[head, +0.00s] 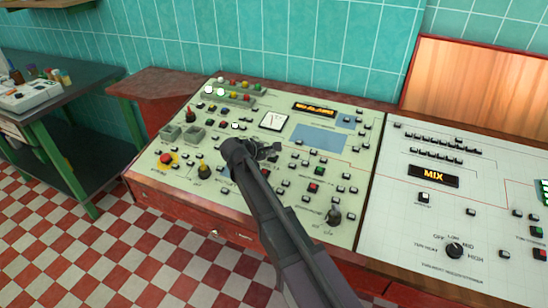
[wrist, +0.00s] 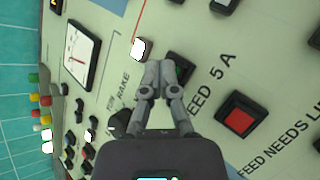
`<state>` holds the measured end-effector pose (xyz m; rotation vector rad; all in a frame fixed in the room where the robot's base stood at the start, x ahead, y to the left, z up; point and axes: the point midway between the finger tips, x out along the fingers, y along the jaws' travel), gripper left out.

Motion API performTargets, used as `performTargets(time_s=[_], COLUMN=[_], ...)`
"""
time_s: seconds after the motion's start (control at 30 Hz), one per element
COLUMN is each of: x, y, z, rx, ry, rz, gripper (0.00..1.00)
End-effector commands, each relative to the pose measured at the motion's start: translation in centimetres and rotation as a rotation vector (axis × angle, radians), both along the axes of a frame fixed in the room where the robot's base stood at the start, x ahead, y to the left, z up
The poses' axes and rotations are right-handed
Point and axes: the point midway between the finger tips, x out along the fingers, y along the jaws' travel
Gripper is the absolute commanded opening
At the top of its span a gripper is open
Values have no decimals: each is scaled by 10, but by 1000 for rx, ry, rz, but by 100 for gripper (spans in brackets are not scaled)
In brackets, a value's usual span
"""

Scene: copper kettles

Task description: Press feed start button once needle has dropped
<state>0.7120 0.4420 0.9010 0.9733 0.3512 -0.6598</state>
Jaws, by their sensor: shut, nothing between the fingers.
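My gripper (head: 270,152) is shut and empty over the pale control panel (head: 345,200).
A lit white button (wrist: 138,48) is close to the fingertips. A green-legged table (head: 60,110) stands at left.

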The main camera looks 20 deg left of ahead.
Motion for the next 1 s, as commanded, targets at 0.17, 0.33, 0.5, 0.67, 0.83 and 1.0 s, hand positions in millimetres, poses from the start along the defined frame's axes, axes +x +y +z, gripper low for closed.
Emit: performTargets(time_s=[0.17,0.33,0.5,0.67,0.83,1.0], x=[0,0,-1,-2,-3,-3], y=[0,0,0,0,0,0], z=[0,1,7,14,16,15], rx=[0,0,0,0,0,0], ry=[0,0,0,0,0,0], rz=[0,0,0,0,0,0], gripper=[0,0,0,0,0,0])
